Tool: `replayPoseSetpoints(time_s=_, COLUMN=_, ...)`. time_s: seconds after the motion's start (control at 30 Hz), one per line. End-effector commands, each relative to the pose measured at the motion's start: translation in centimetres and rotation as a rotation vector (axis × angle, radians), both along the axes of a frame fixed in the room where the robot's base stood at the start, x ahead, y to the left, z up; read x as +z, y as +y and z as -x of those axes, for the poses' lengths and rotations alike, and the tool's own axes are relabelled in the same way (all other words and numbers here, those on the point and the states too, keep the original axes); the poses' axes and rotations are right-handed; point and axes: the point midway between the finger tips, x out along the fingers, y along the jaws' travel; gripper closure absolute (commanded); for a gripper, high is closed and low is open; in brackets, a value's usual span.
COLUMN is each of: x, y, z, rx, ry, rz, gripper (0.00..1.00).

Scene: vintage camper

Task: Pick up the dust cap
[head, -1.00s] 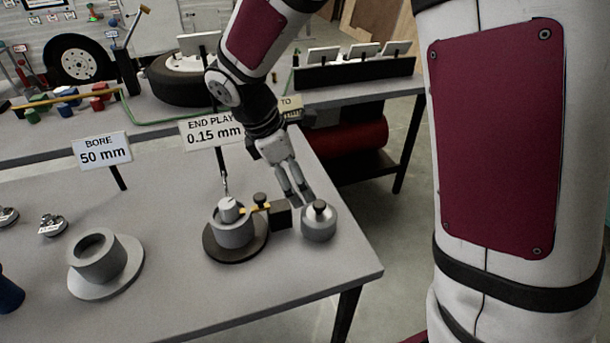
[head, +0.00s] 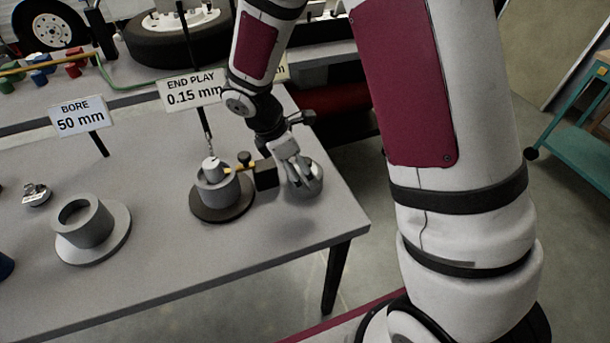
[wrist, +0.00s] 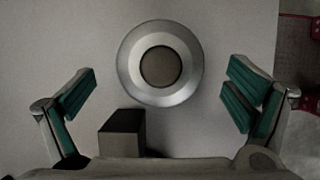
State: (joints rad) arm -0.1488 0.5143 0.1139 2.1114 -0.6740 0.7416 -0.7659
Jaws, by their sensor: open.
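The dust cap (wrist: 131,68) is a round grey metal piece with a dark knob on top, seen from above in the wrist view. In the head view the dust cap (head: 312,187) stands near the right edge of the grey table, partly hidden behind my gripper (head: 297,182). In the wrist view my gripper (wrist: 160,96) is open, with its green-padded fingers on either side of the cap. The fingers stand wide of the cap and do not touch it. How far they are above it I cannot tell.
A dark block (head: 265,175) stands just left of the cap and shows in the wrist view (wrist: 121,134) near the left finger. Left of it is a hub on a dark disc (head: 222,207). A bore ring (head: 92,238) stands farther left. The front table surface (head: 200,270) is clear.

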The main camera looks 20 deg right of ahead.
Motion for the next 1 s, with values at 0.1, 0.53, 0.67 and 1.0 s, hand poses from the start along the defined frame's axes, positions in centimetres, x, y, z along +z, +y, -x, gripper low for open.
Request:
replayPoseSetpoints(time_s=0.1, x=-1.8, y=-0.8, z=0.2, rx=-0.001, ry=0.005, rz=0.002, gripper=0.03)
replayPoseSetpoints(time_s=0.53, x=-3.4, y=-1.4, z=0.1, rx=-0.001, ry=0.001, rz=0.001, gripper=0.03)
replayPoseSetpoints(time_s=0.67, x=-3.4, y=-1.4, z=0.1, rx=-0.001, ry=0.001, rz=0.001, gripper=0.32)
replayPoseSetpoints(time_s=1.0, x=-3.4, y=-1.4, z=0.1, rx=-0.001, ry=0.001, rz=0.001, gripper=0.59)
